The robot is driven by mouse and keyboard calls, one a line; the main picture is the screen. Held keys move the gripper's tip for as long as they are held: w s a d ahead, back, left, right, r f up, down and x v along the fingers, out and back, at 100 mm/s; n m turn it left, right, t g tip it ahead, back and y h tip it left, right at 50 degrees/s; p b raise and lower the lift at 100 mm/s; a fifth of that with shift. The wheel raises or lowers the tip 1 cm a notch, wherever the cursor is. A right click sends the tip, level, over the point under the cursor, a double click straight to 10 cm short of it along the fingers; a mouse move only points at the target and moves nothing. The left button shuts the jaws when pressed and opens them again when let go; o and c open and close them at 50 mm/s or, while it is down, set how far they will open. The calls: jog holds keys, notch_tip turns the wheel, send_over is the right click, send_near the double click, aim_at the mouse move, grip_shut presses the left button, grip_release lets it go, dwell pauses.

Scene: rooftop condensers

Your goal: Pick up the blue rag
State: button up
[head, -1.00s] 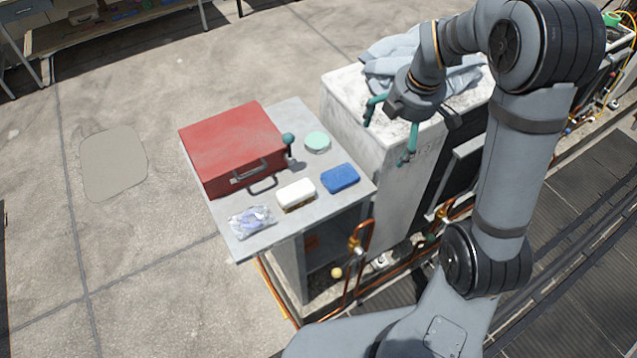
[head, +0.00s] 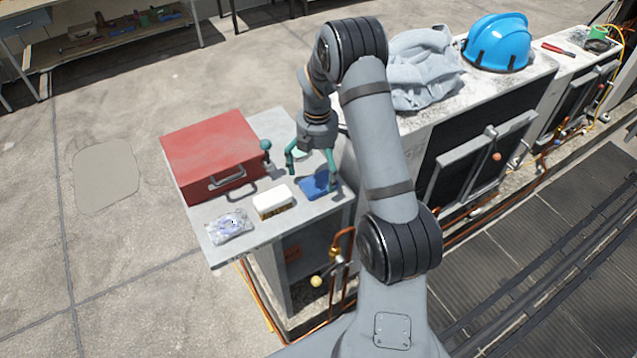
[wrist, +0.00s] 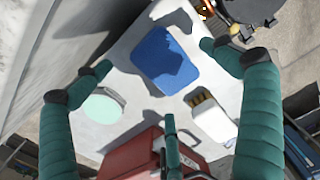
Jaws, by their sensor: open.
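The blue rag (head: 315,188) is a flat, folded rectangle lying on the grey table top, near its right side. In the wrist view the rag (wrist: 160,52) shows at the upper middle, between the fingertips, with a shadow across part of it. My gripper (head: 312,176) is open, with its teal fingers pointing down over the rag. In the wrist view my gripper (wrist: 156,57) has a finger on each side of the rag and nothing between them. I cannot tell how high the fingertips are above the table.
A white brush (head: 272,201), a clear plastic bag (head: 229,226) and a red toolbox (head: 212,157) share the table. A mint round item (wrist: 102,106) lies near the left finger. The condenser with a grey cloth (head: 422,65) and blue hard hat (head: 497,42) stands close on the right.

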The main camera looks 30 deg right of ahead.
aim_at(317, 179)
notch_tip(317, 179, down, 3)
jog(key=shift+w+f+p, duration=0.1)
jog(key=shift+w+p, duration=0.05)
jog(key=shift+p, duration=0.15)
jog(key=shift+c, duration=1.3)
jog(key=c, duration=0.7)
jog(key=shift+c, duration=0.7)
notch_tip(317, 179, up, 10)
jog(key=b, duration=0.1)
jog(key=shift+b, duration=0.3)
